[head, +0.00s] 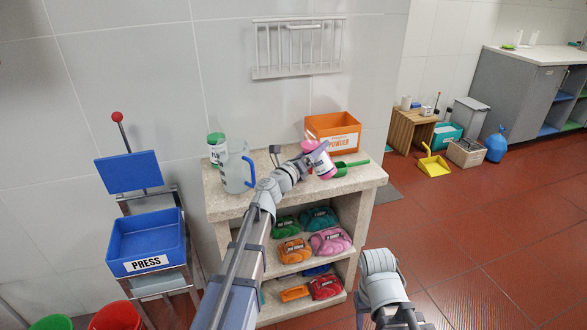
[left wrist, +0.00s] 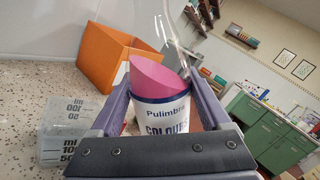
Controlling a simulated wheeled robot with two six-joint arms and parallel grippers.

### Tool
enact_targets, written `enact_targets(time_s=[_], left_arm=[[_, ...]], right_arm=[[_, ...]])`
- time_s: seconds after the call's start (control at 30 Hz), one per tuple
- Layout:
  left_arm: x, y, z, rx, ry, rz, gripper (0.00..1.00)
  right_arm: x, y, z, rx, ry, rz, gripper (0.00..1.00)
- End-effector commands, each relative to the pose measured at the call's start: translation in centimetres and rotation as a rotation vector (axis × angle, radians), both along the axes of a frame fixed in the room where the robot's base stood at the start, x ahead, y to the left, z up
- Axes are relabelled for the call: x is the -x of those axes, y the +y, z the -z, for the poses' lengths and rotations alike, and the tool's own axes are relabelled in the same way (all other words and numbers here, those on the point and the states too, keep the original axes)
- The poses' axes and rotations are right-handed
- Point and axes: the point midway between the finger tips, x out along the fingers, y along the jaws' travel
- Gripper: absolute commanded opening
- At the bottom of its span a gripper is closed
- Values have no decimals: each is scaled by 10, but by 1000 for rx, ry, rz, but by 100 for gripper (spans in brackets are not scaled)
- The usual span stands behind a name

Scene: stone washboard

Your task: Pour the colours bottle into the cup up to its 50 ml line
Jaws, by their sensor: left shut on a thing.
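The colours bottle (head: 319,160) is white and pink, above the right part of the stone counter. In the head view it leans, top toward the left. My left gripper (head: 308,156) is shut on it. In the left wrist view the bottle (left wrist: 162,112) sits between the two fingers, its "Pulimbra COLOURS" label toward the camera and its pink top above. A clear cup with ml marks (left wrist: 66,132) shows left of the fingers in that view, apart from the bottle. I cannot make the cup out in the head view. Of my right arm only a link shows; its gripper is out of view.
An orange powder box (head: 333,133) stands behind the bottle. A green scoop (head: 352,167) lies to its right. A clear jug with a blue handle (head: 236,167) and a green-capped bottle (head: 216,146) stand at the counter's left. Shelves below hold coloured packs (head: 329,240).

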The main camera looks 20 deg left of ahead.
Motion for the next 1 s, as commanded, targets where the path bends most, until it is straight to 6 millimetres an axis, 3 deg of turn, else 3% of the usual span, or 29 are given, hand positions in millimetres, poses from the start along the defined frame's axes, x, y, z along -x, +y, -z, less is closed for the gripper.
enact_targets(time_s=[0.37,1.0], left_arm=[[1,-4,9,181,35,1,0],[1,-6,10,218,42,1,0]], right_arm=[[0,0,15,0,0,0,50],[0,0,17,0,0,0,50]])
